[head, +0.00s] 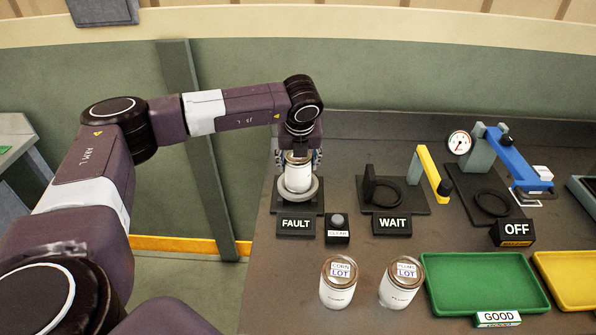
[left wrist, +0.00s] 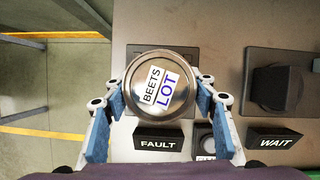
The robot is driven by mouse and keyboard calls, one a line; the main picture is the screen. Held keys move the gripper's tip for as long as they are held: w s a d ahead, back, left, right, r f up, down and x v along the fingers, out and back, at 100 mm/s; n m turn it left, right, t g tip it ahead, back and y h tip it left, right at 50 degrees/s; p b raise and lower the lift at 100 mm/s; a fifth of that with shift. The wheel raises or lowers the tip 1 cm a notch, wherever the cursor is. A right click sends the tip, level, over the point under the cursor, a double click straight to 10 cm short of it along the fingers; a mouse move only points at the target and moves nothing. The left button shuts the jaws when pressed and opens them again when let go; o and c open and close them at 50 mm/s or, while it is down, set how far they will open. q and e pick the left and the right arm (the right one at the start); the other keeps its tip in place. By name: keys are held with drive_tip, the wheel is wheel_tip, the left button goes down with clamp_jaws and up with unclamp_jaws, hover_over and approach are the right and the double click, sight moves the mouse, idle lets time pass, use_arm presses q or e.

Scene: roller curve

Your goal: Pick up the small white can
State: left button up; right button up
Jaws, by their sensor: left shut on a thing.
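A small white can (head: 297,177) stands upright in the ring on the black base behind the FAULT sign. Its metal lid (left wrist: 160,85), labelled BEETS LOT, shows in the left wrist view between the blue finger pads. My left gripper (head: 298,158) comes down from above and is shut on this can. Two more white cans with LOT lids stand at the front of the table, a left one (head: 339,283) and a right one (head: 401,281), apart from the gripper. My right gripper is not in view.
The FAULT sign (head: 296,224) and a small button box (head: 337,229) stand in front of the held can. The WAIT stand (head: 405,192) and a gauge press with a blue lever (head: 517,158) are to the right. A green tray (head: 530,264) and a yellow tray (head: 570,300) lie at front right.

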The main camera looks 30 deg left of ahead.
use_arm(q)
drive_tip(key=shift+r, duration=0.1)
drive_tip(key=c, duration=0.8)
drive_tip(key=shift+w+r, duration=0.1)
drive_tip(key=shift+r, duration=0.4)
wheel_tip(320, 180, up, 19)
drive_tip(key=b, duration=0.4)
